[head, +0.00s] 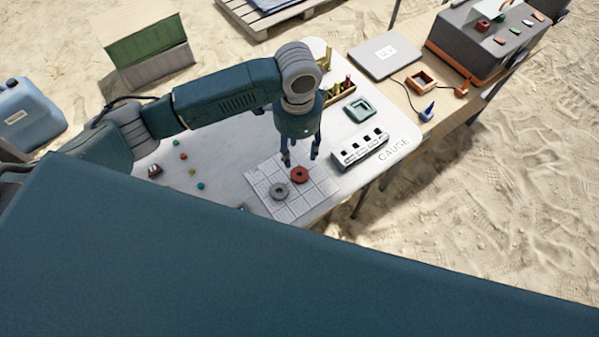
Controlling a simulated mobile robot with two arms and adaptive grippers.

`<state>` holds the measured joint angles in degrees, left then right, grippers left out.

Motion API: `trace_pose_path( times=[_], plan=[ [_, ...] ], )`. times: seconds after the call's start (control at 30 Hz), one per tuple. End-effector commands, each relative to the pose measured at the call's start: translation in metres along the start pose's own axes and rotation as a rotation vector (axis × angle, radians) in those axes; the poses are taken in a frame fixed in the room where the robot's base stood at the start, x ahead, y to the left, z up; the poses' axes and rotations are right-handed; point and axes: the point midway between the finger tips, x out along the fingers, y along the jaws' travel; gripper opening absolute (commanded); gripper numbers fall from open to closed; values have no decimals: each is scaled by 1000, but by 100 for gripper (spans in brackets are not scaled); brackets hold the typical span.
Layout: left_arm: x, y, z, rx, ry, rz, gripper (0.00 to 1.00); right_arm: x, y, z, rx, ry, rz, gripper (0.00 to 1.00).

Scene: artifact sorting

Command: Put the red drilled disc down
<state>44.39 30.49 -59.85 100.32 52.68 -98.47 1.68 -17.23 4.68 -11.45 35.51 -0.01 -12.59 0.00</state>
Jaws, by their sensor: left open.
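The red drilled disc (300,174) lies on the gridded sheet (322,183) on the white table. A grey drilled disc (279,191) lies on the same sheet, to its lower left. My left gripper (300,158) points down just above the red disc, with its fingers apart and nothing between them. Whether a fingertip touches the disc, I cannot tell. My right gripper does not show.
A white gauge block (360,150) with square holes stands right of the gripper. A green square frame (359,109) lies behind it. Small coloured beads (183,156) lie on the table's left. A wooden table (440,97) adjoins at right, with an orange frame (420,81).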

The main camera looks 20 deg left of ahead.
Motion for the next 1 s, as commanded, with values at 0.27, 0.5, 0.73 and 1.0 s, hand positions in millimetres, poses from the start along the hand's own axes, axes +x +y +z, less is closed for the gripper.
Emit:
trace_pose_path(
  times=[0.27,0.5,0.73,1.0],
  plan=[
    [27,1,1,97,-4,4,47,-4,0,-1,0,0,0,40],
    [55,0,0,97,-2,1,47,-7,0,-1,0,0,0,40],
    [79,4,-2,95,-3,3,47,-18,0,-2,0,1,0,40],
    [109,3,-3,95,0,1,47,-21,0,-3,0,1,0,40]
  ],
)
